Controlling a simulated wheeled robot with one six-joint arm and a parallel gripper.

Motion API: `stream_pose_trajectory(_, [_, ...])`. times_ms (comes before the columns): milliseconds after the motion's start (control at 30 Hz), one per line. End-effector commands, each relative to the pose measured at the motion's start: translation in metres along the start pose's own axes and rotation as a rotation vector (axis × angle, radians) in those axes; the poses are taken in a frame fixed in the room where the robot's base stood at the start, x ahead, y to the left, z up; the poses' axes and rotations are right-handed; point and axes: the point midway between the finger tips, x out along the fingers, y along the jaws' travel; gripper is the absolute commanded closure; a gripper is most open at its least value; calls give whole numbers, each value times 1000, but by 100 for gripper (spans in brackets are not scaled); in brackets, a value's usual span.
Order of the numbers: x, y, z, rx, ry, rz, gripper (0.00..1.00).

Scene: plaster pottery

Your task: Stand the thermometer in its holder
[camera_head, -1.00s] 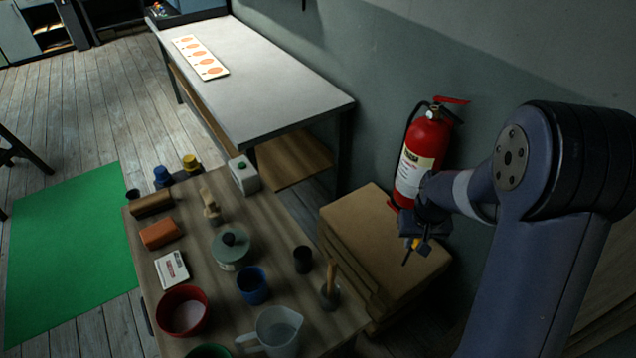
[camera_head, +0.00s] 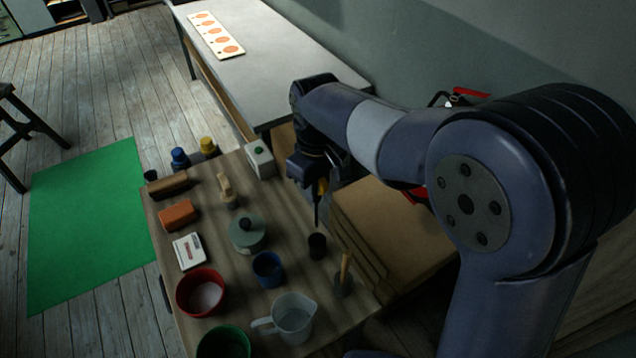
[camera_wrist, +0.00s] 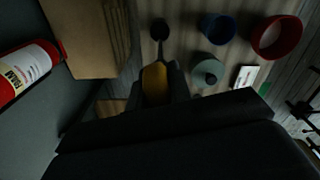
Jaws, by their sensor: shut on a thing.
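My gripper (camera_head: 320,183) is shut on the thermometer (camera_head: 317,207), which has a yellow upper part and a thin dark stem pointing down. The thermometer hangs nearly upright at the right edge of the wooden table. A small dark cup (camera_head: 317,246), which looks like the holder, stands on the table just below the stem's tip. The tip appears slightly above the cup's rim; the exact gap cannot be told. In the wrist view, the yellow thermometer body (camera_wrist: 155,83) sits between the dark fingers, and the dark cup (camera_wrist: 160,27) lies beyond it, in line with the stem.
A blue cup (camera_head: 267,267), a lidded green-grey jar (camera_head: 247,235) and a wooden-handled tool in a pot (camera_head: 345,275) stand near the cup. A measuring jug (camera_head: 293,318) and red bowl (camera_head: 201,293) are in front.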

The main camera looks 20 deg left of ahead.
Motion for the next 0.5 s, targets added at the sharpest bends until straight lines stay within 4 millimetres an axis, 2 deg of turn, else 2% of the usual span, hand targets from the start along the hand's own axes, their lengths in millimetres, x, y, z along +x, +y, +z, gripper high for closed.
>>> stream_pose_trajectory(500, [43, 0, 1, 2, -1, 0, 100])
